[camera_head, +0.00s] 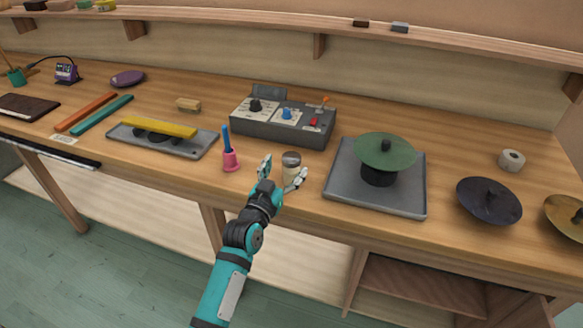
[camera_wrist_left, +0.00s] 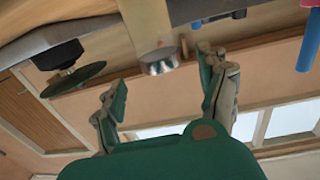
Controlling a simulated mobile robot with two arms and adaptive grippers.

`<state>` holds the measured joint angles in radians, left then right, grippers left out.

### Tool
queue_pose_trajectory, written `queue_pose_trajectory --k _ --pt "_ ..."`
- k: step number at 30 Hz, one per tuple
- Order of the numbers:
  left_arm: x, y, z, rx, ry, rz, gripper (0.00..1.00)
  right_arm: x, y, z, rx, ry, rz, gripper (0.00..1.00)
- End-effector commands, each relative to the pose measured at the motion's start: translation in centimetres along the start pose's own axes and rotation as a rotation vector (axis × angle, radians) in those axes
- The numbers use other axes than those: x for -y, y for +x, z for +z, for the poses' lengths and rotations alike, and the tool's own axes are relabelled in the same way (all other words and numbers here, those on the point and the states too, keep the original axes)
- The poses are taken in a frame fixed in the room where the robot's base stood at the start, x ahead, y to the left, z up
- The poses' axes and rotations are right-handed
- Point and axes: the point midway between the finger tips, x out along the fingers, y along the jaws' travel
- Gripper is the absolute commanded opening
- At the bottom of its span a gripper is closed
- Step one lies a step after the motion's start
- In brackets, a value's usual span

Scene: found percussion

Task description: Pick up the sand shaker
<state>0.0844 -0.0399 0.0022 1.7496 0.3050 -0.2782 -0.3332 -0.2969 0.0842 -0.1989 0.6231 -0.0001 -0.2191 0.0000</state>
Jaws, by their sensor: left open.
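The sand shaker (camera_head: 291,167) is a small pale jar with a grey metal lid, upright near the front edge of the wooden bench. My left gripper (camera_head: 281,174) is open, with its fingers at the left and right of the shaker in the head view. In the left wrist view the shaker (camera_wrist_left: 148,25) shows upside down, just ahead of the gap between the open fingertips (camera_wrist_left: 160,83). I see no finger closed on it. The lower right of the jar is partly hidden by a finger. My right gripper is not in view.
A pink bell with a blue handle (camera_head: 230,155) stands left of the shaker. A grey tray (camera_head: 400,199) with a green cymbal (camera_head: 385,147) lies to the right. A grey control box (camera_head: 270,131) stands behind. The bench's front edge is close.

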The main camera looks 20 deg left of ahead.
Motion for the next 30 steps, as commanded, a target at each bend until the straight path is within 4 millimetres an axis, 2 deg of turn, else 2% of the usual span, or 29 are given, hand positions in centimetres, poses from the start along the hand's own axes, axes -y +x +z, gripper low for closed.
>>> queue_pose_trajectory --k 7,12,20,30 --pt "0.1 3.1 -0.7 0.0 -0.001 0.0 0.76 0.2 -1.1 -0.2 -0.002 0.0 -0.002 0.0" --pt "0.1 5.0 -0.4 0.001 0.001 0.0 0.76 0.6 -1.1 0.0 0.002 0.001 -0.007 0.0" --pt "0.1 5.2 -0.3 0.001 0.001 0.0 0.76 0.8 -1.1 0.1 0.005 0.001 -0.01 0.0" --pt "0.1 5.2 -0.3 0.001 0.001 0.0 0.33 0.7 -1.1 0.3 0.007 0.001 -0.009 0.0"
